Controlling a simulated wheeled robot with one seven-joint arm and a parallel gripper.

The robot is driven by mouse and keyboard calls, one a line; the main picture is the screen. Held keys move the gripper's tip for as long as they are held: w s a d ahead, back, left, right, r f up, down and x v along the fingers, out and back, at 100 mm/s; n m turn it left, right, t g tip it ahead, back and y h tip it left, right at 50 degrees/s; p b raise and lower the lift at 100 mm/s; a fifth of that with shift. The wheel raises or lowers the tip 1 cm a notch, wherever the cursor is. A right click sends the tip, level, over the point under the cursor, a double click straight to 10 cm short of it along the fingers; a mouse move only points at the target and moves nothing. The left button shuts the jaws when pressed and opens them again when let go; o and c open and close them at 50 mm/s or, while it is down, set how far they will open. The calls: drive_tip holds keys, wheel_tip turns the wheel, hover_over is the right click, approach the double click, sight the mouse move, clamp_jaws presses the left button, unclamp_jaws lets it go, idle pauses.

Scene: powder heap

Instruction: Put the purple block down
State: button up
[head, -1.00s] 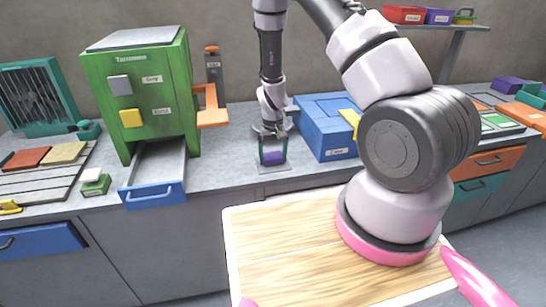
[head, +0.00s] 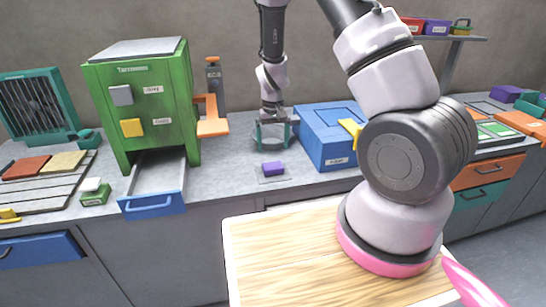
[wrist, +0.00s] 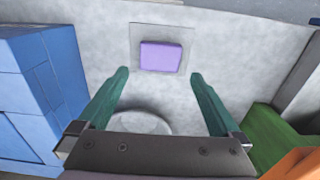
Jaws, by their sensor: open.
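The purple block (head: 273,169) lies flat on a thin grey square pad (head: 286,179) on the counter, near its front edge. In the wrist view the block (wrist: 161,57) sits on the pad (wrist: 138,36) beyond the fingertips, apart from them. My gripper (head: 272,148) has teal fingers and is open and empty, above and behind the block. In the wrist view its fingers (wrist: 159,78) are spread wide with only counter between them.
A blue box (head: 325,150) stands just right of my gripper. A green cabinet (head: 150,110) with an orange bracket stands left, its blue-fronted drawer (head: 152,204) pulled out below. The counter around the pad is clear.

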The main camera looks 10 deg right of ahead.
drive_tip(key=s+d+r+m+t+y, duration=0.1)
drive_tip(key=s+r, duration=0.1)
drive_tip(key=r, duration=1)
drive_tip(key=s+d+r+m+t+y, duration=0.1)
drive_tip(key=s+r+t, duration=0.15)
drive_tip(key=r, duration=1.05)
drive_tip(key=s+d+r+m+t, duration=0.1)
drive_tip(key=s+d+r+t, duration=0.1)
drive_tip(key=s+r, duration=0.5)
drive_tip(key=s+d+r+m+t, duration=0.1)
drive_tip(key=s+r, duration=0.6)
drive_tip(key=s, duration=0.3)
drive_tip(key=shift+s+d+r+t, duration=0.2)
drive_tip(key=shift+s+d+t, duration=0.15)
drive_tip(key=shift+s+d, duration=0.05)
drive_tip(key=shift+w, duration=0.15)
